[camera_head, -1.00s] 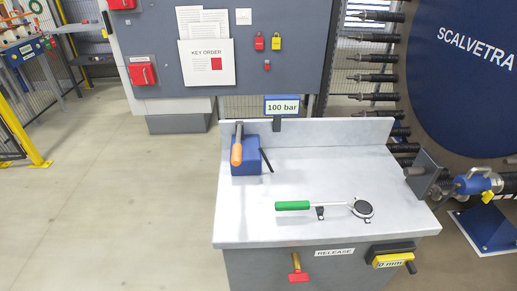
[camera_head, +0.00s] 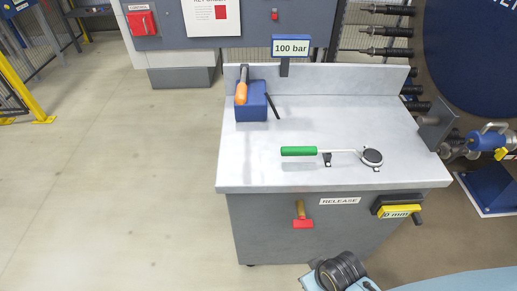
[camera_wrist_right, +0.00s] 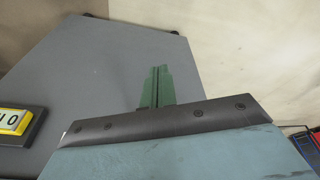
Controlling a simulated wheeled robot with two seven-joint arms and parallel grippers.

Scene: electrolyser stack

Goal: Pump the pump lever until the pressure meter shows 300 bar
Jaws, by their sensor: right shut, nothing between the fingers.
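The pump is a blue block (camera_head: 251,108) at the left back of the grey workbench top (camera_head: 330,178). Its lever with an orange handle (camera_head: 241,94) stands steeply raised along the block. The pressure meter (camera_head: 291,47) is a small sign on a post at the bench's back edge and reads 100 bar. My right arm shows at the bottom of the head view, in front of the bench and well away from the lever. In the right wrist view my right gripper's green fingers (camera_wrist_right: 156,85) are together and empty, against the grey bench front. My left gripper is not in view.
A green-handled wrench-like tool (camera_head: 328,153) lies on the bench top. The bench front has a red release handle (camera_head: 302,221) and a yellow "0 mm" gauge (camera_head: 399,211). A blue tool (camera_head: 480,141) stands to the right. The floor left of the bench is clear.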

